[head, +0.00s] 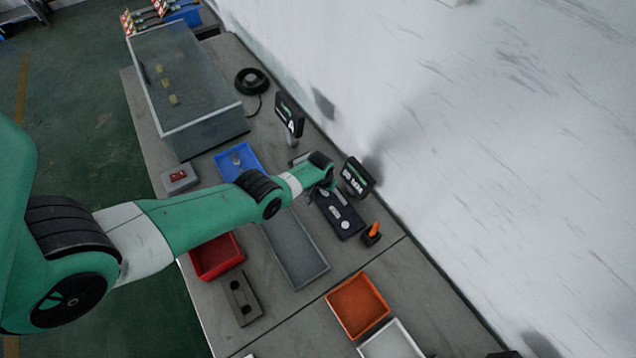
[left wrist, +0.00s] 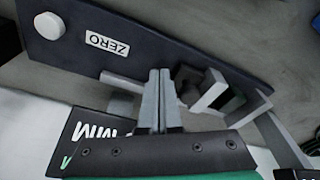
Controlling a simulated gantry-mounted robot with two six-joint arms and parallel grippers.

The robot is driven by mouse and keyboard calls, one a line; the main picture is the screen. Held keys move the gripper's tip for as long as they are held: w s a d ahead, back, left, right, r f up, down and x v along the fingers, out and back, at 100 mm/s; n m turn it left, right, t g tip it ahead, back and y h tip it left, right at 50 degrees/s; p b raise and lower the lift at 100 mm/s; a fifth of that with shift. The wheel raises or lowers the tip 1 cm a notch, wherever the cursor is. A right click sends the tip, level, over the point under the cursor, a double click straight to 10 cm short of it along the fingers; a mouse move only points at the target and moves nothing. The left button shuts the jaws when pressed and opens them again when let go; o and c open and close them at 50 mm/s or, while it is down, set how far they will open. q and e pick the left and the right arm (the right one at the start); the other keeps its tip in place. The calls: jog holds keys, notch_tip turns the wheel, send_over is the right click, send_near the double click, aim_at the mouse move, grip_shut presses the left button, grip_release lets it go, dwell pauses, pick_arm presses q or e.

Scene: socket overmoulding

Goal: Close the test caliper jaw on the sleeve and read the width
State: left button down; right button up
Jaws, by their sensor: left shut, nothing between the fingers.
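The test caliper has a dark base (head: 338,214) on the bench in the head view, with its display (head: 357,177) behind it. In the left wrist view the dark base (left wrist: 60,45) carries a round white button (left wrist: 49,25) and a ZERO label (left wrist: 107,44). My left gripper (left wrist: 161,76) is shut and empty over the base. A short pale rod (left wrist: 121,83) shows just left of its fingers, and grey jaw-like blocks (left wrist: 212,92) stand just right. Whether the fingers touch either is unclear. I cannot make out the sleeve for certain. My right gripper is out of view.
A grey tray (head: 306,272), a red bin (head: 238,262), a dark block with holes (head: 240,298) and an orange bin (head: 382,302) lie nearer the front. A blue tray (head: 225,157) and a second display (head: 289,116) stand farther back. The wall runs along the right.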

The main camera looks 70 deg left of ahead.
pick_arm(q)
jog(key=shift+a, duration=0.1)
dwell(0.3)
jog(key=shift+s+a+b, duration=0.2)
jog(key=shift+a+b, duration=0.35)
jog(key=shift+a, duration=0.4)
jog(key=shift+s+a+b, duration=0.25)
jog(key=shift+a+b, duration=0.25)
jog(key=shift+a, duration=0.5)
jog(key=shift+s+a+b, duration=0.2)
jog(key=shift+a+b, duration=0.35)
jog(key=shift+a, duration=0.4)
jog(key=shift+d+r+p, duration=0.1)
jog(key=shift+d+p, duration=0.1)
jog(key=shift+p, duration=0.1)
jog(key=shift+w+d, duration=0.15)
jog(key=shift+d, duration=0.3)
notch_tip(320, 180, up, 7)
jog(key=p, duration=0.7)
